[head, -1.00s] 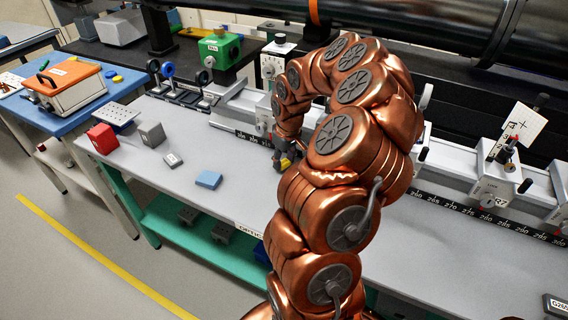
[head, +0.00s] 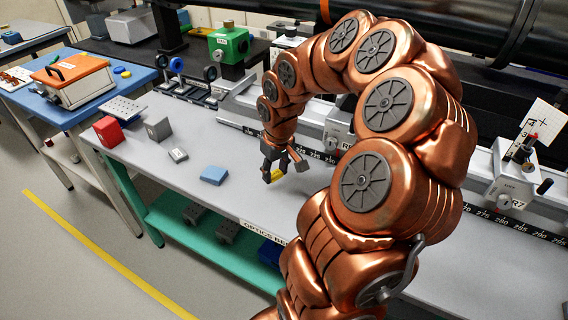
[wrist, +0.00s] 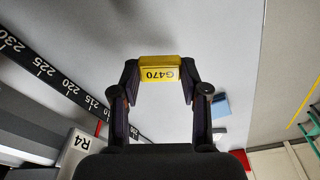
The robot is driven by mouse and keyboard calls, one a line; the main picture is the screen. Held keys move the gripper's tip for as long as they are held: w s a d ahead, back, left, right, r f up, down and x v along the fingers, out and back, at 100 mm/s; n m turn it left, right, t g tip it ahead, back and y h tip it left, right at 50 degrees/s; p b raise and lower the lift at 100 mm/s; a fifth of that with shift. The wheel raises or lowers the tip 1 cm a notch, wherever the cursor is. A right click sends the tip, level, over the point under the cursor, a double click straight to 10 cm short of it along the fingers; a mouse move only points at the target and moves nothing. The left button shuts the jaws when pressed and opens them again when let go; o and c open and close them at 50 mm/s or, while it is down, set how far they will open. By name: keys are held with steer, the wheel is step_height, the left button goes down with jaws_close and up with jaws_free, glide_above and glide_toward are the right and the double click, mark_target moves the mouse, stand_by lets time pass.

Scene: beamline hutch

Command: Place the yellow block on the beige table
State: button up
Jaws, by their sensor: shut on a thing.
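The yellow block (wrist: 159,71) is pinched between the fingertips of my gripper (wrist: 160,82), and its label G470 faces the wrist camera. In the head view the block (head: 278,175) shows as a small yellow patch at my gripper (head: 276,168). It is over the light grey top of the optics bench (head: 232,150); I cannot tell how high. No table in view is clearly beige.
A scale rail (head: 318,157) runs behind. A blue table (head: 60,115) with an orange-lidded case (head: 72,82) stands left.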

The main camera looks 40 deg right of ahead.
steer(key=shift+s+a+r+b, duration=0.15)
steer(key=shift+s+a, duration=0.15)
steer(key=shift+a, duration=0.6)
steer(key=shift+s+a+b, duration=0.15)
steer(key=shift+s+a, duration=0.2)
steer(key=shift+a, duration=0.6)
steer(key=shift+s+a+r+b, duration=0.15)
steer(key=shift+s+a, duration=0.15)
steer(key=shift+a, duration=0.6)
steer(key=shift+w+a, duration=0.2)
steer(key=shift+w, duration=0.25)
steer(key=shift+n, duration=0.3)
steer(key=w+a, duration=0.1)
steer(key=w, duration=0.1)
steer(key=w+a+p, duration=0.1)
steer(key=w+a, duration=0.1)
steer(key=w, duration=0.1)
steer(key=w+a+p, duration=0.1)
steer(key=w+a, duration=0.1)
steer(key=w, duration=0.1)
steer(key=shift+w+a+f, duration=0.1)
steer(key=shift+w+a, duration=0.05)
steer(key=shift+a, duration=0.05)
steer(key=w+a+f+p, duration=0.1)
steer(key=w+a+p, duration=0.1)
steer(key=w+a, duration=0.7)
steer(key=shift+w+a+f+n+p, duration=0.2)
steer(key=shift+a+n+p, duration=0.15)
steer(key=shift+a, duration=1.15)
